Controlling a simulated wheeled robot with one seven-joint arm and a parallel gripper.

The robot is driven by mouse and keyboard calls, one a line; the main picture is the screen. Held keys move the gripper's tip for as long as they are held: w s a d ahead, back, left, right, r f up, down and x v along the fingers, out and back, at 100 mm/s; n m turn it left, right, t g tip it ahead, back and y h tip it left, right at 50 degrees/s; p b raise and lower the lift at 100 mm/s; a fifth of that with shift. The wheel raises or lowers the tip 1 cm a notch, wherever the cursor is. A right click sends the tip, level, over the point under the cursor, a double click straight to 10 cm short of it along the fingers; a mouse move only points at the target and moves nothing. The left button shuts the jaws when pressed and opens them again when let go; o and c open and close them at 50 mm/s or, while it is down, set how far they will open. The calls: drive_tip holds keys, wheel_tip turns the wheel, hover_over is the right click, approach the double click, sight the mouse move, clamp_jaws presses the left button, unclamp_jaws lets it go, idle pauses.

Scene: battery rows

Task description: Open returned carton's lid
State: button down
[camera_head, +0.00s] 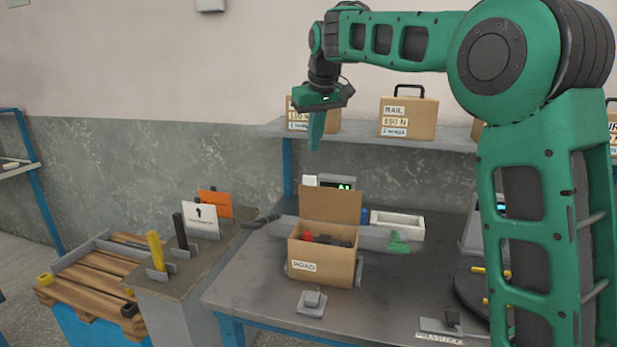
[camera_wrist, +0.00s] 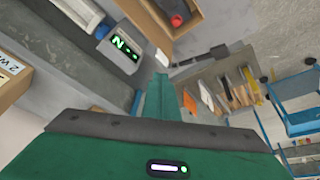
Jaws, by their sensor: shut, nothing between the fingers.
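A cardboard carton (camera_head: 309,266) labelled ROAD stands on the grey workbench. Its lid (camera_head: 331,205) stands up along the back edge, so the top is open. Red and black items show inside it. The carton also shows at the top of the wrist view (camera_wrist: 190,19), with a red item inside. My gripper (camera_head: 315,146) is shut and empty. It hangs in the air above and behind the carton, in front of the shelf, touching nothing that I can see. In the wrist view its closed fingers (camera_wrist: 166,82) point up the picture.
The shelf (camera_head: 362,138) above the bench bears closed handled cases (camera_head: 408,119). A white tray (camera_head: 397,224) and a display with green digits (camera_head: 345,183) stand behind the carton. A small grey block (camera_head: 312,300) sits in front. A side stand (camera_head: 193,268) and wooden pallet (camera_head: 92,281) are at left.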

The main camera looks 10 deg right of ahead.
drive_tip(key=s+a+f+n+t+y, duration=0.1)
drive_tip(key=s+f+n+t, duration=0.15)
drive_tip(key=s+n, duration=0.55)
drive_tip(key=shift+t, duration=0.25)
drive_tip(key=shift+w+d+r+x, duration=0.2)
drive_tip(key=shift+w+x, duration=0.1)
drive_tip(key=shift+x, duration=1.6)
drive_tip(key=shift+w+d+r+x, duration=0.2)
drive_tip(key=shift+w+x, duration=0.1)
drive_tip(key=shift+x, duration=1.65)
drive_tip(key=shift+w+d+r+x, duration=0.2)
drive_tip(key=shift+w+x, duration=0.15)
drive_tip(key=shift+x, duration=1.55)
drive_tip(key=w, duration=0.1)
drive_tip(key=w+d+g, duration=0.1)
drive_tip(key=w, duration=0.1)
drive_tip(key=shift+d+r+y, duration=0.15)
drive_tip(key=shift+y, duration=0.25)
drive_tip(key=shift+s, duration=0.15)
